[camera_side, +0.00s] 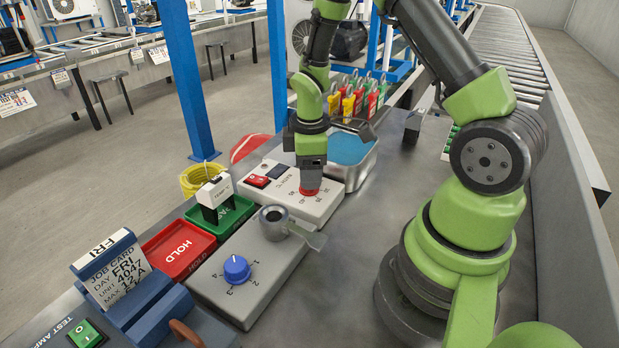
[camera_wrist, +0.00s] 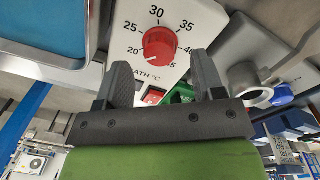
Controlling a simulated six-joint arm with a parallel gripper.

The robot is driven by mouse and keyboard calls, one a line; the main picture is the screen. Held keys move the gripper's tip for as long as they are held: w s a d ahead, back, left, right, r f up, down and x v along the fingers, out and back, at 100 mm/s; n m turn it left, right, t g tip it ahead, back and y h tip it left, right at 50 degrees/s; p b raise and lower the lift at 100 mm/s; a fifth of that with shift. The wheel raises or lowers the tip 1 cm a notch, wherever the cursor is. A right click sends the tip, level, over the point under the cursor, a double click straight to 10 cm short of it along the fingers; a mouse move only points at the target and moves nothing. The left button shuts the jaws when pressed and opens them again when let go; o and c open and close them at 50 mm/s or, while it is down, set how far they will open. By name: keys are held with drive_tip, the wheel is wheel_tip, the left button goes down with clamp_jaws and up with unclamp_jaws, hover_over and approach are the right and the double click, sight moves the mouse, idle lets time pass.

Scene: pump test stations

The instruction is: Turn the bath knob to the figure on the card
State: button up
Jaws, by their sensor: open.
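The red bath knob (camera_side: 310,191) sits on a white control box (camera_side: 335,203) with a red switch (camera_side: 258,181). In the wrist view, the knob (camera_wrist: 159,48) has a scale from 20 to 45 °C, and its pale mark seems to point near 20. My gripper (camera_side: 311,163) is over the knob, fingers down. In the wrist view my gripper (camera_wrist: 163,75) is open and empty, with the knob beyond the fingertips; I cannot tell whether they touch it. A job card (camera_side: 118,272) reads FRI, 4047, MAX 12 A.
A metal tub of blue liquid (camera_side: 369,160) stands right behind the box. Red HOLD (camera_side: 178,248) and green trays lie left. Colored padlocks (camera_side: 350,100) stand behind.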

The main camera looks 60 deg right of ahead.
sight(291, 190)
drive_tip(key=shift+f, duration=1.45)
drive_tip(key=shift+c, duration=0.3)
drive_tip(key=c, duration=0.9)
drive_tip(key=shift+o, duration=0.2)
drive_tip(key=shift+m, duration=0.3)
